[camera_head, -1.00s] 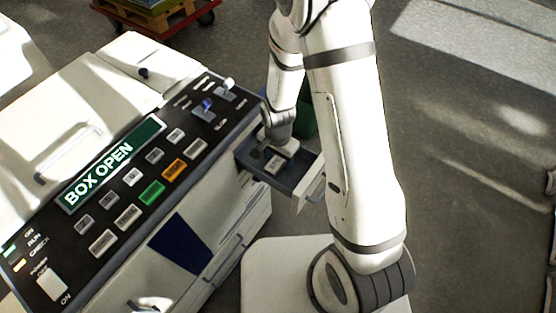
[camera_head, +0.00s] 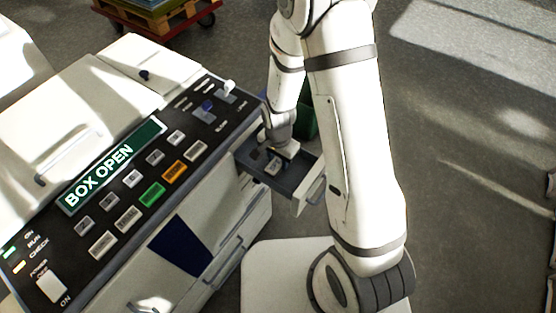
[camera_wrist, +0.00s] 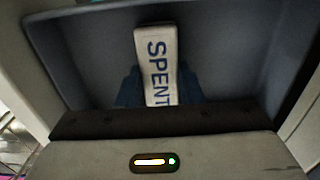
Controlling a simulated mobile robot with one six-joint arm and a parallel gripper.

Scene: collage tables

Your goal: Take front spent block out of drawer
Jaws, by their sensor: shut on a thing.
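A pale block with "SPENT" in blue letters (camera_wrist: 156,62) is in the wrist view, inside the grey drawer (camera_wrist: 85,60). My gripper (camera_wrist: 160,92) has its dark blue fingers on both sides of the block and is shut on it. The block's lower end is hidden by my gripper's body. In the head view the pulled-out drawer (camera_head: 311,187) juts from the machine's right side, with my gripper (camera_head: 275,156) reaching down into it and the block (camera_head: 272,168) showing small there. I cannot tell whether the block touches the drawer floor.
The machine's panel shows "BOX OPEN" (camera_head: 100,177) above several buttons. A green bin (camera_head: 308,122) stands behind the drawer, partly hidden by my arm. A cart with a wooden pallet (camera_head: 158,18) is at the top left. The floor to the right is clear.

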